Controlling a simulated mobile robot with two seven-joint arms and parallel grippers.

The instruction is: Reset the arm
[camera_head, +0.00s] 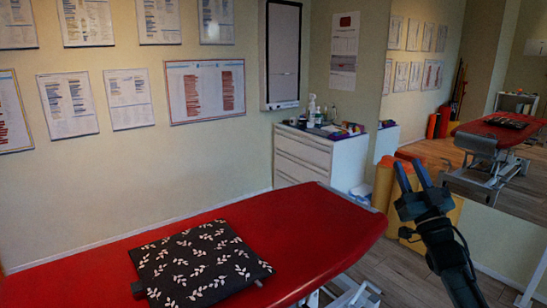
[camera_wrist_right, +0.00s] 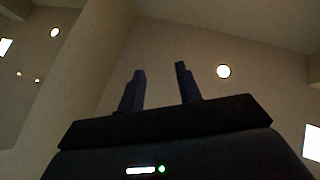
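My right gripper (camera_head: 405,163) is raised at the right of the head view, its two blue fingers pointing up and apart. Nothing is between them. In the right wrist view, the same two fingers (camera_wrist_right: 160,75) stand apart, dark against the ceiling and wall, with an empty gap between them. My right gripper is to the right of the red treatment table (camera_head: 322,236) and touches nothing that I can see. My left arm and gripper are not in view.
A black cushion with white leaf patterns (camera_head: 200,262) lies on the red table. A white drawer cabinet (camera_head: 305,160) with bottles on top stands by the back wall. Yellow rolls (camera_head: 383,183) and a large mirror (camera_head: 480,110) are behind my right gripper.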

